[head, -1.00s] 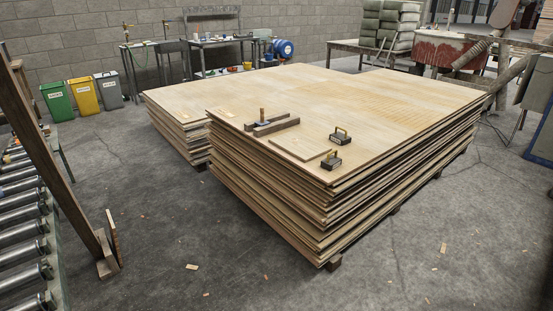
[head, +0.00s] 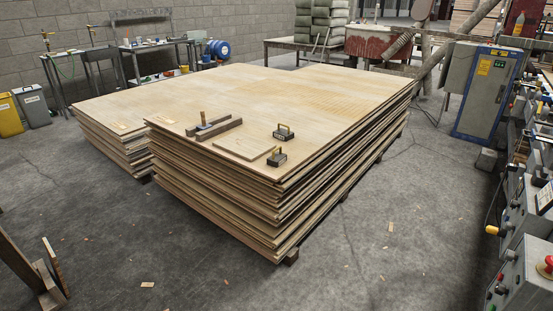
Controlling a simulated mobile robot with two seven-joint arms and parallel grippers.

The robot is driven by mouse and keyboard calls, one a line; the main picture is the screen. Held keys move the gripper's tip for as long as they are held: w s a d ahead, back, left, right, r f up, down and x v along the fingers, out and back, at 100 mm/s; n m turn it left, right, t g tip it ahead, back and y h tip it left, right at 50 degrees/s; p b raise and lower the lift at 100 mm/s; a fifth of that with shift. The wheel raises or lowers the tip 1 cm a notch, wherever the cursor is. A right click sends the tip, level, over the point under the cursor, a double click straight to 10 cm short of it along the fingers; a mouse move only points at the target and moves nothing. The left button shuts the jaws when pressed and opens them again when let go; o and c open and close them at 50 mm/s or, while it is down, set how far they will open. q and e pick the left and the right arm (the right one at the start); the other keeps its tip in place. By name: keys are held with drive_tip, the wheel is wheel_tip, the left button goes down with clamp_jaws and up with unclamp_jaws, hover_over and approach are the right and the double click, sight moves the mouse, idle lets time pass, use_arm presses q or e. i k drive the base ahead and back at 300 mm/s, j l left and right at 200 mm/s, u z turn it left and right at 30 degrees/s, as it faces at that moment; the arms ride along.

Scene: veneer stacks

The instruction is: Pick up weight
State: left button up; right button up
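Two dark block-shaped weights with yellowish handles sit on top of the near veneer stack (head: 225,205). One weight (head: 284,134) is a little farther back. The other weight (head: 277,158) is nearer the stack's front right edge, by a small loose board (head: 240,148). Both stand upright on the top sheet and are apart from each other. Neither of my grippers shows in the head view.
A dark wooden bar (head: 219,131) and a tool with an upright wooden handle (head: 202,119) lie on the stack. A blue cabinet (head: 484,95) and control boxes (head: 520,280) stand at right. Open concrete floor (head: 180,250) lies in front, with scraps.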

sight(278, 158)
drive_tip(key=i+j, duration=0.2)
drive_tip(key=i, duration=0.25)
drive_tip(key=i+j, duration=0.2)
drive_tip(key=i, duration=0.3)
drive_tip(key=i+j, duration=0.2)
drive_tip(key=i, duration=0.25)
drive_tip(key=i+j, duration=0.15)
drive_tip(key=i, duration=0.35)
drive_tip(key=i+j, duration=0.2)
drive_tip(key=i, duration=0.25)
drive_tip(key=i+j, duration=0.2)
drive_tip(key=i, duration=0.25)
